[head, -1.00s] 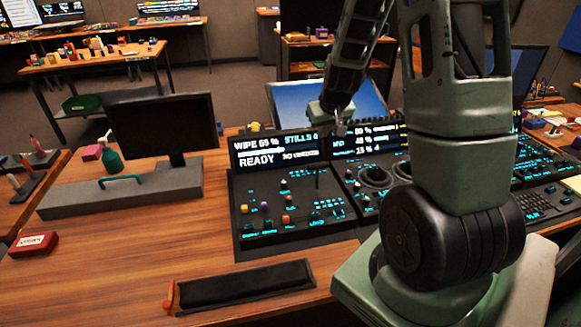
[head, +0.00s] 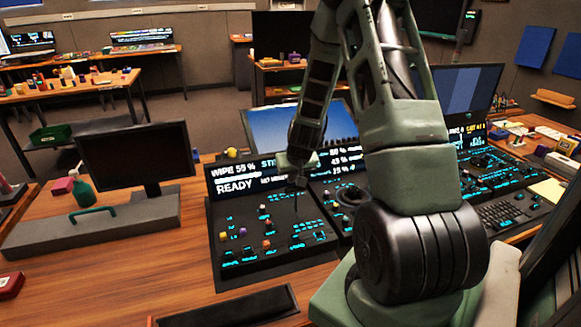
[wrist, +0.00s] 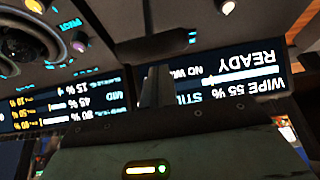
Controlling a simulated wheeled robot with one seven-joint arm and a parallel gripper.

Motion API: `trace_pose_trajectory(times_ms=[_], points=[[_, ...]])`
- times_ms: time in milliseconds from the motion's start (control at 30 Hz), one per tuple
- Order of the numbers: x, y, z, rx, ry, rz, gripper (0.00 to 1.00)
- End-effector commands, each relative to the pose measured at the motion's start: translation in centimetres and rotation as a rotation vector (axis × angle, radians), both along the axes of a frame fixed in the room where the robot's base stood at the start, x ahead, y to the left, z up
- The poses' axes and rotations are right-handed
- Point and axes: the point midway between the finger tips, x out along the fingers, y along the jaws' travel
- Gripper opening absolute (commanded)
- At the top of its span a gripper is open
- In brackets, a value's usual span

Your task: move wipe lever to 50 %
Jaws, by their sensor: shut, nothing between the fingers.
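The left control panel (head: 262,258) carries a screen (head: 236,182) that reads READY and a WIPE value. In the wrist view the same screen (wrist: 243,80) is upside down and reads WIPE 55 %. A thin dark upright shape (head: 296,208) at the panel's right side looks like the wipe lever. In the wrist view a dark bar (wrist: 150,47) just past the fingertips looks like its handle. My gripper (head: 298,186) is just above it, fingers pointing down. The fingers (wrist: 155,85) are together and empty. I cannot tell whether they touch the lever.
Coloured knobs (head: 243,232) stand left of the lever. A trackball panel (head: 350,195) adjoins on the right, behind my arm.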

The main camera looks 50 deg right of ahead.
Motion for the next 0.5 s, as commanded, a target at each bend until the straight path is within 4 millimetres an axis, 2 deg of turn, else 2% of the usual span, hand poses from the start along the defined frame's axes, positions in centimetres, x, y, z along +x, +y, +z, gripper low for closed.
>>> trace_pose_trajectory(times_ms=[200, 500], points=[[-1.15, 0.77, -0.17, 0.0, 0.0, 0.002, 0.0], [-1.21, 0.81, -0.19, 0.0, 0.0, 0.002, 0.0]])
